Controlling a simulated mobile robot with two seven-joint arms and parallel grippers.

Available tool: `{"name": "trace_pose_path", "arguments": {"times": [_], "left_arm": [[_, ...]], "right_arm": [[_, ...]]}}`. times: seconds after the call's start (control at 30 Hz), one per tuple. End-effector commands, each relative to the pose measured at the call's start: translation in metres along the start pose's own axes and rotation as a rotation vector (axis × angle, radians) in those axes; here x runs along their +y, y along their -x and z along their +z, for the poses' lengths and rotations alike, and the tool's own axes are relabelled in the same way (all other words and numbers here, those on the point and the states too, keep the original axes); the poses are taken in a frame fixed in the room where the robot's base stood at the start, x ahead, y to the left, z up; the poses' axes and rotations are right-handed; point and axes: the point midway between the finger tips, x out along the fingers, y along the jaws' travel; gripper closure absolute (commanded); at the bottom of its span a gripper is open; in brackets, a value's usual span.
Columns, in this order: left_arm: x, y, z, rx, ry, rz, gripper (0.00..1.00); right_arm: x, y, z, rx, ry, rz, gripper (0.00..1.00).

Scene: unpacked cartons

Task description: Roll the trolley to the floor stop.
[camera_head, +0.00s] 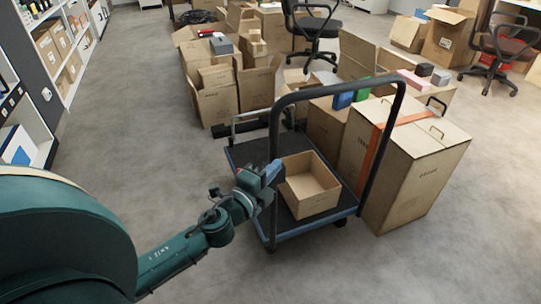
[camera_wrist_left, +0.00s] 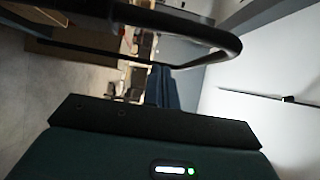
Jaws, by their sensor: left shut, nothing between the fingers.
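The trolley has a dark flat deck with a blue edge (camera_head: 322,223) and a tall black arched handle (camera_head: 340,86), and stands in the middle of the head view. An open, empty-looking carton (camera_head: 311,187) sits on its deck. My left gripper (camera_head: 271,173) is shut and empty, close to the handle's left post; I cannot tell whether it touches. In the left wrist view the black handle bar (camera_wrist_left: 205,32) crosses above the blue fingers (camera_wrist_left: 163,88). A low black bar (camera_head: 232,129) on the floor beyond the deck may be the floor stop. My right gripper is not in view.
A tall carton with an orange strap (camera_head: 410,170) stands close to the trolley's right side. Open cartons (camera_head: 222,95) crowd the floor beyond it. Office chairs (camera_head: 315,30) stand farther back. Shelves (camera_head: 60,50) line the left. Grey floor (camera_head: 150,120) is clear left of the trolley.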

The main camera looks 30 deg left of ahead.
Motion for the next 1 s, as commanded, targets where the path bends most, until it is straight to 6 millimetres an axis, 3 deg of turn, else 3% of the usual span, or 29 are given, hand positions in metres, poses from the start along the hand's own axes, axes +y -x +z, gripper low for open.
{"name": "trace_pose_path", "arguments": {"times": [0.1,0.3,0.83,1.0], "left_arm": [[0.000,-0.017,0.011,-0.001,-0.007,-0.001,1.00],[0.001,-0.031,0.026,-0.001,-0.003,0.000,1.00],[0.000,-0.034,0.030,-0.001,-0.001,0.000,1.00],[0.000,-0.043,0.043,-0.004,-0.002,-0.001,1.00]], "right_arm": [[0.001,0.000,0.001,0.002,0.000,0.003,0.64],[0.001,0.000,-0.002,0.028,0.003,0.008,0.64],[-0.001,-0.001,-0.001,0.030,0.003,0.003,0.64],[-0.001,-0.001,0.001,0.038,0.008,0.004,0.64]]}}
